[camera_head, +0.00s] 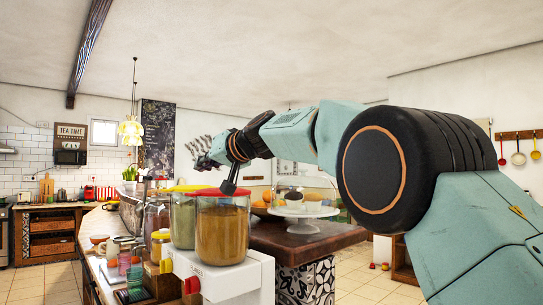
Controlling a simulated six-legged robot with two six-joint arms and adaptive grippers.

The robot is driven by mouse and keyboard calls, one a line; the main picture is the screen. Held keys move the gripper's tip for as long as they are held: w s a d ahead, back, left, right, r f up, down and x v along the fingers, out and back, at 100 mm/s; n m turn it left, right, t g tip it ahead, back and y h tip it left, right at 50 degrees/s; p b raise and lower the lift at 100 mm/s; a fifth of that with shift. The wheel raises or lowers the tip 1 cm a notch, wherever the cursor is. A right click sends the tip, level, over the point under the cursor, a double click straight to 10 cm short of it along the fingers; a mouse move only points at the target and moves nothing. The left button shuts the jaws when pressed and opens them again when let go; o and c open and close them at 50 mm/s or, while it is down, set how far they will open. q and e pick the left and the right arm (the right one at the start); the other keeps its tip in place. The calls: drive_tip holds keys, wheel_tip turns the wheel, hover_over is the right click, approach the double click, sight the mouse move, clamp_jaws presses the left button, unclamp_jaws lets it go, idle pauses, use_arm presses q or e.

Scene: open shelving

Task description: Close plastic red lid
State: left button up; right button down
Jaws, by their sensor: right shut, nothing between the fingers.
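The red plastic lid (212,192) lies roughly level across the top of a clear container (221,232) filled with brown-orange contents. I cannot tell whether it is fully seated all round. My right arm comes in from the right, and my right gripper (229,186) points down over the lid, shut and empty. Its dark tips appear at the lid's top surface; contact is hard to confirm. My left gripper is not in view.
A matching container with a yellow lid (185,188) stands just left, both on a white dispenser base (223,278). Jars and cups crowd the counter to the left. A white cake stand (302,214) stands behind on a wooden top.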

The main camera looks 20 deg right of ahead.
wheel_tip(320, 180, down, 6)
drive_tip(key=s+a+n+h+b, duration=0.1)
drive_tip(key=a+n+b, duration=0.1)
drive_tip(key=b, duration=0.4)
drive_tip(key=shift+s+a+r+n+t+b, duration=0.2)
drive_tip(key=shift+s+a+n+t+b, duration=0.15)
drive_tip(key=shift+n, duration=0.35)
drive_tip(key=s+d+r, duration=0.3)
drive_tip(key=s+r, duration=0.3)
drive_tip(key=s, duration=0.3)
drive_tip(key=shift+d+r, duration=0.2)
drive_tip(key=shift+r, duration=0.1)
drive_tip(key=shift+s, duration=0.1)
